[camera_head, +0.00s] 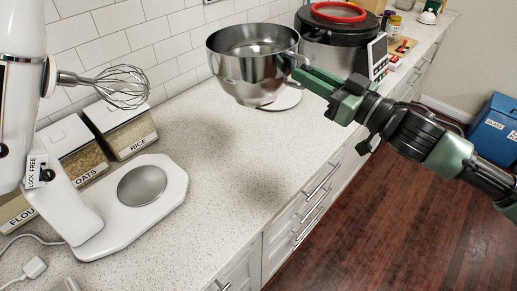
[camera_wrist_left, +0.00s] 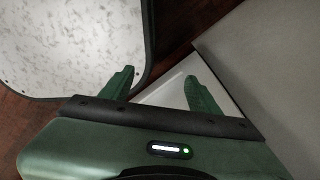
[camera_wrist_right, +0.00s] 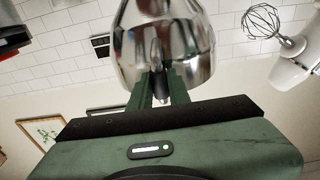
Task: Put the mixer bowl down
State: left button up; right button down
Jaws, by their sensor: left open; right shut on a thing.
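The steel mixer bowl (camera_head: 245,70) is held upright in the air above the counter in the head view, with its shadow on the countertop below. My right gripper (camera_head: 297,68) is shut on the bowl's handle at its right side. The right wrist view shows the bowl (camera_wrist_right: 165,40) beyond the closed fingers of that gripper (camera_wrist_right: 160,88). The white stand mixer (camera_head: 75,215) with its whisk (camera_head: 118,88) and round steel base plate (camera_head: 142,186) stands at the left. My left gripper (camera_wrist_left: 160,88) is open and empty in the left wrist view.
Bins labelled oats (camera_head: 75,150) and rice (camera_head: 120,128) stand by the tiled wall. A dark cooker (camera_head: 340,45) with a red ring on top is behind the bowl. A pale round item (camera_head: 288,99) lies below. The mid-counter (camera_head: 225,160) is clear. A blue bin (camera_head: 495,130) is far right.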

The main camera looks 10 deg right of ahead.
jog(key=shift+d+f+t+b, duration=0.1)
jog(key=shift+d+t+b, duration=0.15)
jog(key=shift+t+b, duration=0.15)
notch_tip(320, 180, down, 20)
jog(key=shift+r, duration=0.2)
jog(key=c, duration=1.3)
grip_release()
jog(key=shift+s+d+f+m, duration=0.1)
jog(key=shift+d+f+m, duration=0.05)
jog(key=shift+m, duration=0.15)
jog(key=shift+s+d+f, duration=0.2)
jog(key=shift+s+d, duration=0.05)
jog(key=shift+s, duration=0.1)
jog(key=b+v, duration=0.1)
jog(key=v, duration=1)
jog(key=shift+r+b, duration=0.15)
jog(key=shift+b, duration=0.25)
